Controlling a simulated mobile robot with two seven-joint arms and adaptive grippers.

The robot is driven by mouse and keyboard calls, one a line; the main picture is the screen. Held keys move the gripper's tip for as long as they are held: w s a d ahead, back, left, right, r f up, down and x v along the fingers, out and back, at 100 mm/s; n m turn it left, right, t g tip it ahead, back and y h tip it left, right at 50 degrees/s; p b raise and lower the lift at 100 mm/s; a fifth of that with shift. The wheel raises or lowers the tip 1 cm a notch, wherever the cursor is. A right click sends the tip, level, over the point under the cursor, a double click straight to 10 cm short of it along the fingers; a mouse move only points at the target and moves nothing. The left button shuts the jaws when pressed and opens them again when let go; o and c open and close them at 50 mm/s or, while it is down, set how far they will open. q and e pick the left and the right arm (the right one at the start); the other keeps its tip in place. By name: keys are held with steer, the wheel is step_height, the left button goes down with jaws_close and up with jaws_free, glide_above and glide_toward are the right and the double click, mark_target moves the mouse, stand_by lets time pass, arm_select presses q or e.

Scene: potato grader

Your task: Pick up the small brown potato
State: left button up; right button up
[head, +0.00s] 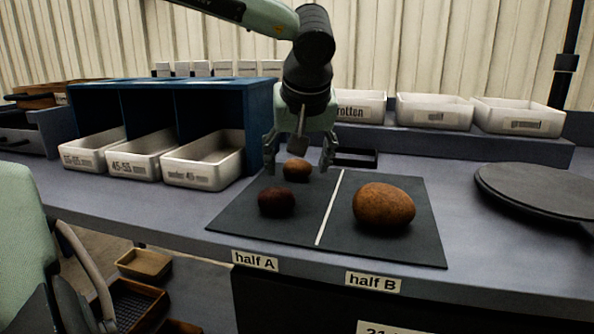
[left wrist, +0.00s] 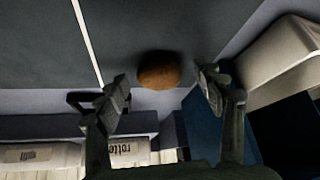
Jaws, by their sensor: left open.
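The small brown potato (head: 297,170) lies at the back of half A on the dark mat (head: 333,250). My left gripper (head: 299,160) points down from above, its fingers open to either side of this potato in the picture. In the left wrist view, the brown potato (left wrist: 160,72) shows between and just beyond the open fingertips (left wrist: 165,82), with nothing held. I cannot tell the exact height of the fingertips over the mat. A darker reddish potato (head: 276,202) lies nearer the front of half A. A large brown potato (head: 383,205) lies on half B.
A white line (head: 330,207) divides the mat. Labelled white bins stand left by a blue rack (head: 262,110), the nearest bin (head: 205,162) close to the mat. More white bins (head: 433,111) stand behind. A round dark disc (head: 540,188) lies at right.

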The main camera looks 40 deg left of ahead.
arm_select(q)
steer(key=shift+a+f, duration=0.1)
steer(key=shift+f, duration=0.05)
steer(key=c, duration=1.3)
steer(key=shift+o, duration=0.2)
